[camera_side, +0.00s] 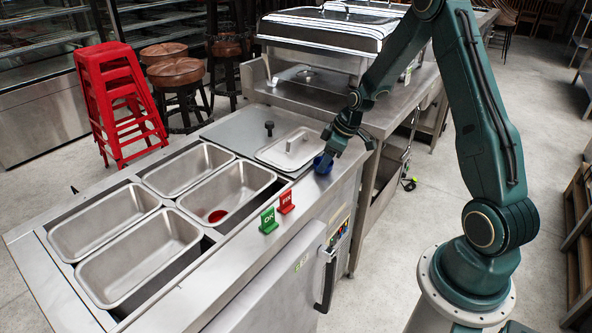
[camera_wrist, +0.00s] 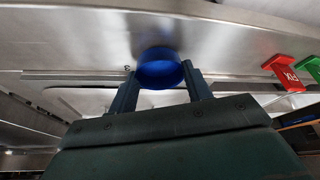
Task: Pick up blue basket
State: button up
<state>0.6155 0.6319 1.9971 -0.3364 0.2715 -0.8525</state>
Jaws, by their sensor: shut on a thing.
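The blue basket (camera_side: 322,164) is a small round blue thing at the right end of the steel counter, beside the lidded pan. My gripper (camera_side: 333,150) is above and against it, and partly hides it in the side view. In the wrist view the blue basket (camera_wrist: 160,70) sits between the two fingertips of my gripper (camera_wrist: 160,82), which are shut on it. Whether its base touches the counter I cannot tell.
A green OK sign (camera_side: 269,220) and a red FIX sign (camera_side: 286,201) stand on the counter's front edge. Several open steel pans (camera_side: 228,194) fill the left; one holds a red round thing (camera_side: 217,216). A chafing dish (camera_side: 325,32) stands behind.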

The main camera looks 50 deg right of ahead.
notch_tip(320, 180, up, 19)
jog(key=shift+r, duration=0.2)
dwell(0.4)
dwell(0.5)
